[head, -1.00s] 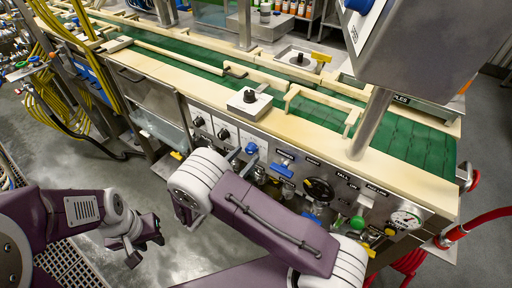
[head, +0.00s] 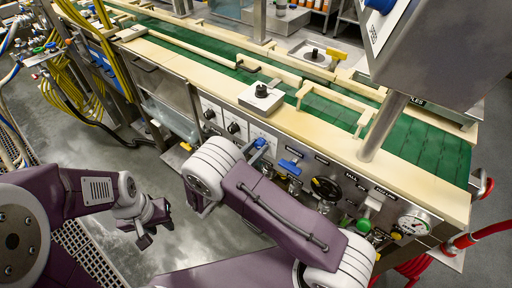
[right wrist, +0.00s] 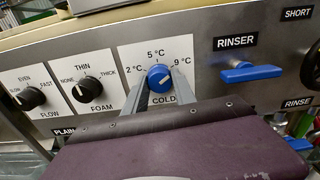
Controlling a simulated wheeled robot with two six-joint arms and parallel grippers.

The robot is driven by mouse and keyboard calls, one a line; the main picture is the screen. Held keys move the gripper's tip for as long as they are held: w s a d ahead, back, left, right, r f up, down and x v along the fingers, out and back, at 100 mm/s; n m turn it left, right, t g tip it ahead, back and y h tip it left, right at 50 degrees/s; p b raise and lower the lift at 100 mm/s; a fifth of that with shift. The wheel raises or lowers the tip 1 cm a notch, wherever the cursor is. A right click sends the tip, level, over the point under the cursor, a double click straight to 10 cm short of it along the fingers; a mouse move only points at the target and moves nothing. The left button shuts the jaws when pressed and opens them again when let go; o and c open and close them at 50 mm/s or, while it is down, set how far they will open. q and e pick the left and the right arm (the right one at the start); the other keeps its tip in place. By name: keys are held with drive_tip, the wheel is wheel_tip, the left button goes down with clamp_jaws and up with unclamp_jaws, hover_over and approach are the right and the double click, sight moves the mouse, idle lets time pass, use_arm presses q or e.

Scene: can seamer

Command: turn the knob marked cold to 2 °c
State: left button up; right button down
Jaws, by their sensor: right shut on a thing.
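The blue knob marked COLD (right wrist: 159,78) sits on a white plate with 2 °C at left, 5 °C on top and 9 °C at right. Its pale pointer line appears to lean up and right, between 5 °C and 9 °C. My right gripper (right wrist: 160,88) is shut on this knob, a finger on each side. In the head view the knob (head: 259,143) shows just past my right forearm, which hides most of that gripper. My left gripper (head: 150,226) hangs over the floor, away from the panel; its finger gap is unclear.
Black FLOW (right wrist: 31,97) and FOAM (right wrist: 88,89) knobs are left of the COLD plate. A blue RINSER handle (right wrist: 250,72) is to its right. A pressure gauge (head: 414,222) and green conveyor (head: 420,140) lie further along. Open floor lies below my left gripper.

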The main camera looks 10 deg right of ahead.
drive_tip(key=shift+d+r+n+p, duration=0.1)
drive_tip(key=shift+r+n+p, duration=0.05)
drive_tip(key=shift+n+p, duration=1)
drive_tip(key=n+p, duration=0.1)
drive_tip(key=n, duration=0.1)
drive_tip(key=shift+n+p, duration=0.3)
drive_tip(key=shift+n, duration=0.05)
drive_tip(key=n+p, duration=0.1)
drive_tip(key=n, duration=0.1)
drive_tip(key=shift+n, duration=0.4)
drive_tip(key=n+p, duration=0.1)
drive_tip(key=n, duration=0.2)
drive_tip(key=shift+n+p, duration=0.3)
drive_tip(key=n+p, duration=0.1)
drive_tip(key=n, duration=0.7)
drive_tip(key=shift+n+p, duration=0.4)
drive_tip(key=shift+n, duration=1.4)
drive_tip(key=shift+r, duration=0.1)
